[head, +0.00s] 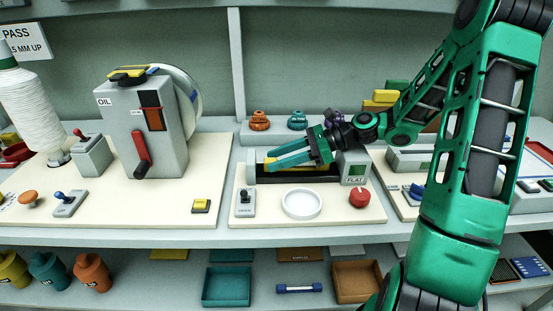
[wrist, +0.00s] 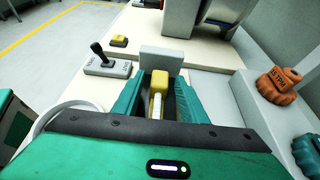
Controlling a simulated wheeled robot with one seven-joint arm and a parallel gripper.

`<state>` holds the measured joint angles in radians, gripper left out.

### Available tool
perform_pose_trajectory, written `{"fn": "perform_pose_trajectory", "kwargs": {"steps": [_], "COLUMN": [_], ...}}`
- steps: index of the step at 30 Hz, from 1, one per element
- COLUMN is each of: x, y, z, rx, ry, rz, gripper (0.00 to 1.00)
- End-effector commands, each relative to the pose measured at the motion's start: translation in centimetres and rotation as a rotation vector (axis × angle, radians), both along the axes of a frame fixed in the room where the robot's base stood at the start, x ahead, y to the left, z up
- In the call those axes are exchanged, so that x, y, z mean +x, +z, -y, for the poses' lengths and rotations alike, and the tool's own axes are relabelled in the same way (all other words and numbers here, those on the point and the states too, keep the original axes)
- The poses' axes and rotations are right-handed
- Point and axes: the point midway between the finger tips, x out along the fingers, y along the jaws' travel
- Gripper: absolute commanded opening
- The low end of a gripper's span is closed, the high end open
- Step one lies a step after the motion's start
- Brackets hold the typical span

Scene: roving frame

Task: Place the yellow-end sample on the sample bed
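The sample bed (head: 300,177) is a long dark trough between a grey block at its left end and a grey unit marked FLAT on its right. My gripper (head: 267,162) is low over the left part of the bed, its green fingers apart. The yellow-end sample (wrist: 158,82), a white rod with a yellow end, lies lengthwise between the fingers in the wrist view, its yellow end near the grey end block (wrist: 161,59). Dark gaps show beside the rod. My gripper partly hides the sample in the head view; whether it rests on the bed is unclear.
A white round dish (head: 302,203), a black toggle switch (head: 245,202) and a red knob (head: 360,197) stand in front of the bed. Orange (head: 260,120) and teal (head: 297,120) knobbed pieces stand behind it. A grey OIL machine (head: 145,125) stands to the left.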

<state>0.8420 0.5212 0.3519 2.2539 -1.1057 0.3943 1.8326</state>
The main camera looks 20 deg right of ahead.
Motion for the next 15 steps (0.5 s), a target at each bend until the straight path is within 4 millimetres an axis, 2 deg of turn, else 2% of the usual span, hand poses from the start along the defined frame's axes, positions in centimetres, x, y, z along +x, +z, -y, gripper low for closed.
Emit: {"fn": "perform_pose_trajectory", "kwargs": {"steps": [10, 15], "x": [0.0, -0.4], "y": [0.2, 0.9], "z": [0.0, 1.6], "rx": [-0.002, -0.001], "ry": [0.001, -0.001], "rz": [0.001, 0.002], "gripper": [0.4, 0.4]}}
